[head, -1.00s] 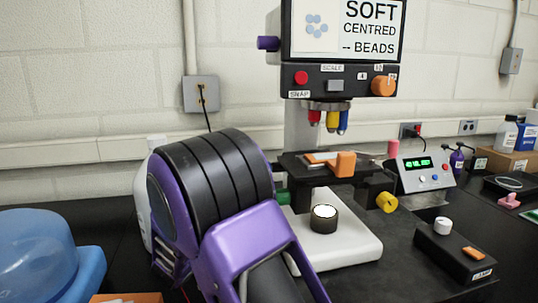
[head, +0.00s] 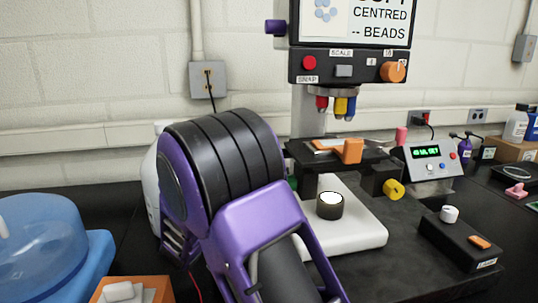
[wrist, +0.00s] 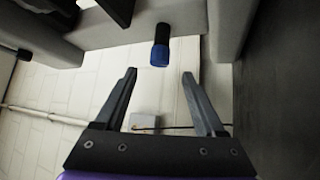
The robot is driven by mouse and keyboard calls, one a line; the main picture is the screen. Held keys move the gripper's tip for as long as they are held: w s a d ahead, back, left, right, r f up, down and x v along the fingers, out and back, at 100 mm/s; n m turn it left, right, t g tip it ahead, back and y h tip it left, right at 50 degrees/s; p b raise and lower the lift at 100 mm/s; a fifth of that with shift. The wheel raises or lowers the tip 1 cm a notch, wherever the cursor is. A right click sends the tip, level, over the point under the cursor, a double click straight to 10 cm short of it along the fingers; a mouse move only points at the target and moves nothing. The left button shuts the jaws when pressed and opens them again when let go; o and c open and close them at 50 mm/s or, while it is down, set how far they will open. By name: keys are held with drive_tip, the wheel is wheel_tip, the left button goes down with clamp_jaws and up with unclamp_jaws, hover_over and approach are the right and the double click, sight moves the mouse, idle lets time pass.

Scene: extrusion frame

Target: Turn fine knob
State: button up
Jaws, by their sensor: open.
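The microscope (head: 305,120) stands on the bench with a white base (head: 360,236). No knob is readably marked as fine. In the wrist view a blue-capped knob (wrist: 160,54) on a dark shaft sticks out from the pale column (wrist: 110,38). My gripper (wrist: 159,74) is open and empty, with the knob just beyond its fingertips and lined up with the gap between them. I see no contact. In the head view my purple and black arm hides my gripper and this knob. A yellow knob (head: 393,189) sits at the right below the stage.
A black stage (head: 375,155) carries an orange block (head: 352,150). A control unit (head: 430,158) and a black lamp box (head: 458,240) stand to the right. A blue domed container (head: 45,250) is at the left. A dark surface (wrist: 275,90) runs along the wrist view's right.

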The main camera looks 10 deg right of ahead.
drive_tip(key=s+d+r+m+y+p, duration=0.1)
drive_tip(key=s+r+m+y+p, duration=0.35)
drive_tip(key=m, duration=0.85)
drive_tip(key=s+d+r+m+y+p, duration=0.15)
drive_tip(key=m+y+p, duration=0.5)
drive_tip(key=m, duration=0.65)
drive_tip(key=shift+g+h, duration=0.3)
drive_tip(key=shift+g, duration=0.1)
drive_tip(key=b+x, duration=0.2)
drive_tip(key=x, duration=0.6)
drive_tip(key=b+x, duration=0.3)
drive_tip(key=x, duration=0.4)
drive_tip(key=shift+w+a, duration=0.1)
drive_tip(key=shift+w, duration=0.4)
drive_tip(key=shift+b, duration=0.3)
clamp_jaws()
